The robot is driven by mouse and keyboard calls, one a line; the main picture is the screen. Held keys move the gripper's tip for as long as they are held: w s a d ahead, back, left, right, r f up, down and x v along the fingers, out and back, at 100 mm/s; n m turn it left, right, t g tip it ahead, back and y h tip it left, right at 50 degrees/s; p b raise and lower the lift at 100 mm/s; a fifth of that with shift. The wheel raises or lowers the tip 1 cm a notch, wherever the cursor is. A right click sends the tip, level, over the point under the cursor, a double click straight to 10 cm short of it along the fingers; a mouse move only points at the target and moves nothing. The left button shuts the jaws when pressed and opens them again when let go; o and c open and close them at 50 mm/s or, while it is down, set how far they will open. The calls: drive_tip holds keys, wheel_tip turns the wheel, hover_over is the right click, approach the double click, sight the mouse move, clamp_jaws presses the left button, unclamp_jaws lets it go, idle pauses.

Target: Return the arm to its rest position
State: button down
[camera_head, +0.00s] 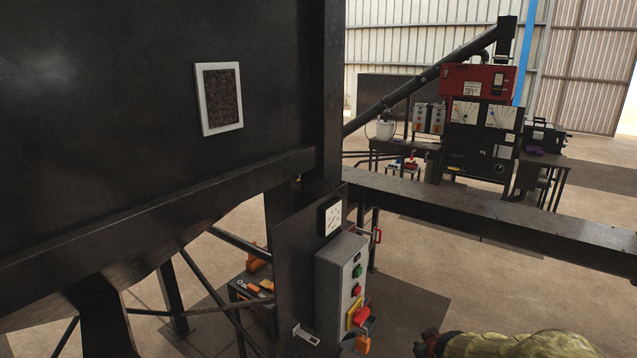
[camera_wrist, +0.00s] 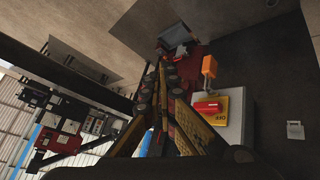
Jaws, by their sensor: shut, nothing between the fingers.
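My gripper (camera_wrist: 163,72) shows in the wrist view with its dark, yellow-marked fingers drawn together and nothing between them. The grey control box (camera_head: 328,285) stands on a dark post in the head view, with a green and a red button. Its yellow plate with a red switch handle (camera_head: 359,309) is low on the front, and an orange padlock (camera_head: 363,345) hangs below. In the wrist view the red handle (camera_wrist: 207,107) and orange padlock (camera_wrist: 209,67) are right of my fingers, apart from them in the picture. In the head view, a yellow-green sleeved shape with a dark end enters at bottom right.
A large dark hopper wall (camera_head: 120,110) fills the left. A dark beam (camera_head: 480,215) crosses to the right. A red-and-black machine (camera_head: 480,125) stands behind. An orange-handled tool tray (camera_head: 250,290) is beneath the frame.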

drive_tip(key=s+a+r+m, duration=0.1)
drive_tip(key=s+a+r, duration=0.2)
drive_tip(key=s, duration=0.6)
drive_tip(key=s+a+r+m+g+y, duration=0.1)
drive_tip(key=s+a+r, duration=0.1)
drive_tip(key=s+r, duration=0.5)
drive_tip(key=s+a+r+m+g, duration=0.1)
drive_tip(key=s+a+r, duration=0.2)
drive_tip(key=s, duration=0.8)
wheel_tip(320, 180, up, 2)
drive_tip(key=shift+s+a+r, duration=0.15)
drive_tip(key=shift+s+a, duration=0.15)
drive_tip(key=shift+s, duration=0.1)
drive_tip(key=shift+w+d, duration=0.1)
drive_tip(key=shift+d, duration=0.05)
